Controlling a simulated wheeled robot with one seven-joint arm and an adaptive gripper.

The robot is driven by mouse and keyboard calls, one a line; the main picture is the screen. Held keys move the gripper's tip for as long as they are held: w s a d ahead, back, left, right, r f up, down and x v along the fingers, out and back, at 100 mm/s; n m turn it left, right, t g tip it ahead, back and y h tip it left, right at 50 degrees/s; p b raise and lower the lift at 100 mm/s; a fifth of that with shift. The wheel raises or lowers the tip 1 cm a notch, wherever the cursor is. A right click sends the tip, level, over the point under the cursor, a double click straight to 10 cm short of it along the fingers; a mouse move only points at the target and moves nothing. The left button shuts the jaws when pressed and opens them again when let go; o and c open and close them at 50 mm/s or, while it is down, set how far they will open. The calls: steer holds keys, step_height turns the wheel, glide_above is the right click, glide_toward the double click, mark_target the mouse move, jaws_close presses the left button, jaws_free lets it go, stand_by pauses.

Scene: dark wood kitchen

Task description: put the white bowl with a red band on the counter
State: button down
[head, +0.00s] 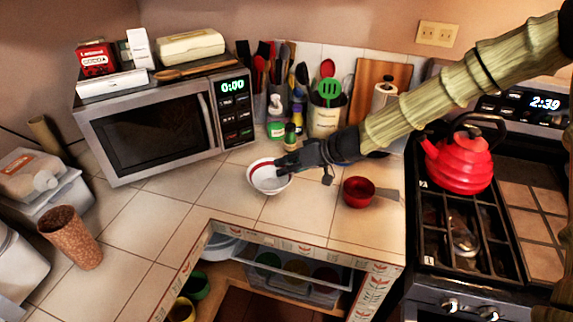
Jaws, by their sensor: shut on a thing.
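The white bowl with a red band (262,184) is in the head view, over the tiled counter (225,206) in front of the microwave. My gripper (284,168) reaches in from the right and is shut on the bowl's right rim. The bowl looks nearly upright and is at or just above the tiles; I cannot tell whether it touches them. The fingertips partly cover the rim.
A red measuring cup (358,192) stands right of the bowl. The microwave (160,118) is behind left, with bottles (276,118) and a utensil crock (325,116) behind. A red kettle (458,160) sits on the stove. Tiles left of the bowl are clear.

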steer(key=shift+w+d+p, duration=0.15)
steer(key=shift+w+p, duration=0.2)
steer(key=shift+w, duration=0.65)
steer(key=shift+f+p, duration=0.85)
steer(key=shift+f, duration=0.95)
steer(key=shift+f, duration=0.1)
steer(key=c, duration=1.5)
jaws_free()
steer(key=shift+b+v, duration=1.2)
steer(key=shift+v, duration=2.65)
